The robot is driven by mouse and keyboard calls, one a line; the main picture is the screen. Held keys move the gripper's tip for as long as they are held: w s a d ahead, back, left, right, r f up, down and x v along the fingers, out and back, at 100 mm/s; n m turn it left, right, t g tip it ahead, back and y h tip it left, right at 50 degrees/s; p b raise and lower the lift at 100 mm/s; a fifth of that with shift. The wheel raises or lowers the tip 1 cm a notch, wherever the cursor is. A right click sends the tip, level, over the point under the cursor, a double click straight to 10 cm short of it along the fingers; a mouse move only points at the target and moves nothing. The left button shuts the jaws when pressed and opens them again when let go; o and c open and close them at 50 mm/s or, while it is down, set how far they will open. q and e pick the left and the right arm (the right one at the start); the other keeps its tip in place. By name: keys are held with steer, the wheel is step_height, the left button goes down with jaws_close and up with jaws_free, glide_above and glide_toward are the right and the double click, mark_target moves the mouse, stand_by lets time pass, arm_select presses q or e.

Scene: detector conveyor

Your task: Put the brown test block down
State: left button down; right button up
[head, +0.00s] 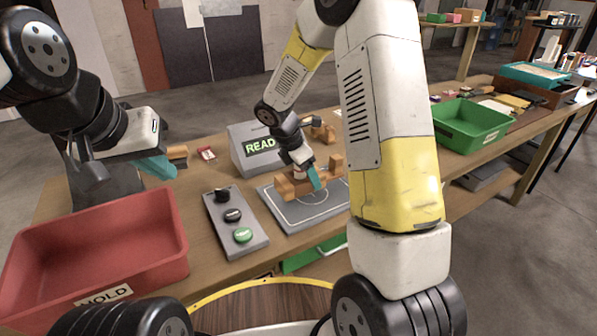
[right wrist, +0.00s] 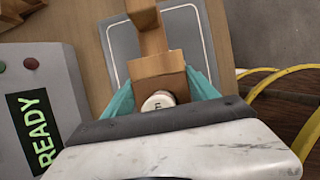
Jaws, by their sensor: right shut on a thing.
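The brown test block (head: 284,189) is at the grey pad with a white outline (head: 292,219). In the right wrist view the block (right wrist: 158,72) has a wide end and a narrower neck, with a round white disc (right wrist: 158,101) at its near end. My right gripper (head: 316,179) is shut on the block, with a teal finger on each side of it. I cannot tell whether the block touches the pad. My left gripper (head: 157,168) is at the left, above the table behind the red bin; its opening is not clear.
A grey detector with a READY display (head: 258,146) stands behind the pad. A button panel (head: 226,210) lies left of the pad. A green bin (head: 470,123) is at the right. My right arm hides some of the table.

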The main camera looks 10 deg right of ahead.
steer(key=shift+f, duration=1.8)
steer(key=o, duration=1.6)
steer(key=shift+f, duration=0.15)
steer(key=shift+o, duration=0.2)
